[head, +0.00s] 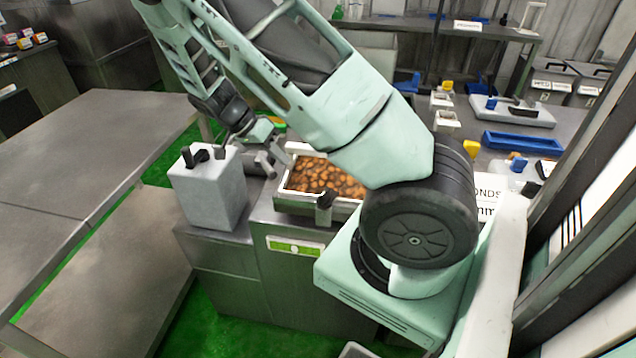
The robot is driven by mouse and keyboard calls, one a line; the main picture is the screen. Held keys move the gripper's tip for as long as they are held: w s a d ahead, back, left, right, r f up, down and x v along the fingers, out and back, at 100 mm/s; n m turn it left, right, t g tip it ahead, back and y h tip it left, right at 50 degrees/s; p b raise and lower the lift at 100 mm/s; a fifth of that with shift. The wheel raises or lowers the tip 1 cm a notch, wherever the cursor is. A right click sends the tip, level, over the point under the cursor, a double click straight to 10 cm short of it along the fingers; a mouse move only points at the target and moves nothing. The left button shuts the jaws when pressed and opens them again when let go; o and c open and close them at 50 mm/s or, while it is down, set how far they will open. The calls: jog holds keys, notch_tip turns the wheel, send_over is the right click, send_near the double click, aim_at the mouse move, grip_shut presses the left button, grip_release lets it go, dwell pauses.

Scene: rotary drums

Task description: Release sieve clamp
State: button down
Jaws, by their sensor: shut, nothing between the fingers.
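A white-framed sieve tray (290,205) full of brown, nut-like pieces sits on top of a grey metal machine. A black clamp-like piece (325,203) stands upright at the tray's front edge, seemingly the sieve clamp. I cannot tell from this view whether it is fastened. My gripper (267,160) is beyond the tray's left side, between the tray and a grey box, apart from the black piece. It is shut and looks empty. My arm passes over the scene and hides the tray's right side.
A grey box (207,190) with a black handle (203,155) on top stands close left of my gripper. A metal table (80,150) fills the left. A bench at right holds a blue tray (522,142) and small bins. Green floor shows between the furniture.

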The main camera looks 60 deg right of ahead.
aim_at(328, 194)
dwell(0.3)
jog(key=p+x, duration=0.1)
jog(key=x, duration=0.8)
jog(key=shift+s+p, duration=0.15)
jog(key=shift+p, duration=0.2)
jog(key=s, duration=0.1)
jog(key=s+p, duration=0.1)
jog(key=s, duration=0.1)
jog(key=shift+s+d+f, duration=0.15)
jog(key=shift+d+f, duration=0.05)
jog(key=shift+f, duration=0.1)
jog(key=shift+s+f, duration=0.15)
jog(key=shift+s, duration=0.35)
